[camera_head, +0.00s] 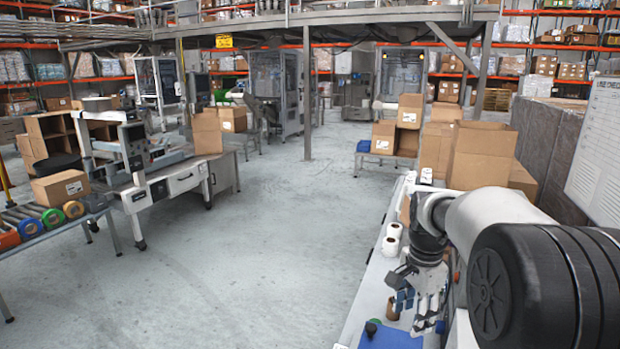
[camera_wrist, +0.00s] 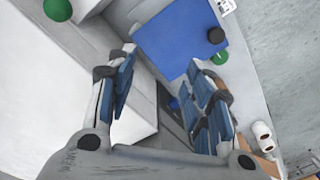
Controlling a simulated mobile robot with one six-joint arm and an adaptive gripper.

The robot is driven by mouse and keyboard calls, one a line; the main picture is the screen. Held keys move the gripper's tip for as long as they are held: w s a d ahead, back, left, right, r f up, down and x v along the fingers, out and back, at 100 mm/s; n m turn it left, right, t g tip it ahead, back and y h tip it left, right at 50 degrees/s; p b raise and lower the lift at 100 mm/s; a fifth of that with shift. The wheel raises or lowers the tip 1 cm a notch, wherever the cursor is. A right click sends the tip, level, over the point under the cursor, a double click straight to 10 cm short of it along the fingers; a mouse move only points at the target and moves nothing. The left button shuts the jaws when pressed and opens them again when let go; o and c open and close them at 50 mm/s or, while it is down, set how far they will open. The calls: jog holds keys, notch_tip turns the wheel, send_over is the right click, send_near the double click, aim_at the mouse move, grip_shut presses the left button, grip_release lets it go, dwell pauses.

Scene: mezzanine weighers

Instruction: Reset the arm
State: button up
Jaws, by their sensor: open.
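My gripper (camera_head: 420,302) hangs at the end of my arm over the long bench at the right of the head view, pointing down. In the wrist view my gripper (camera_wrist: 162,100) shows two blue-padded fingers standing well apart, with nothing between them. A blue mat (camera_wrist: 185,38) lies on the bench beyond the fingertips; it also shows in the head view (camera_head: 392,338). A dark round knob-like thing (camera_wrist: 216,35) is on the mat, and a green round thing (camera_wrist: 219,58) is at its edge. Another green round thing (camera_wrist: 57,10) is at the upper left.
White rolls (camera_head: 391,240) stand on the bench beyond my gripper. Open cardboard boxes (camera_head: 480,155) stand farther along it. A board (camera_head: 600,150) and grey wall are at the right. Open floor (camera_head: 250,240) lies left of the bench, with a roller conveyor (camera_head: 35,222) at the far left.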

jog(key=s+a+r+n+t, duration=0.1)
jog(key=s+a+r+n, duration=0.25)
jog(key=s, duration=0.45)
jog(key=s+a+r+n+t, duration=0.1)
jog(key=s+a+r+n, duration=0.1)
jog(key=s+r+n, duration=0.45)
jog(key=s+a+f+n+t, duration=0.1)
jog(key=s+f+n, duration=0.1)
jog(key=s, duration=0.5)
jog(key=s+a+f+n+t+b, duration=0.1)
jog(key=s+f+n, duration=0.1)
jog(key=s, duration=0.6)
jog(key=shift+s+a+f, duration=0.3)
jog(key=shift+a+f, duration=0.05)
jog(key=shift+f, duration=0.45)
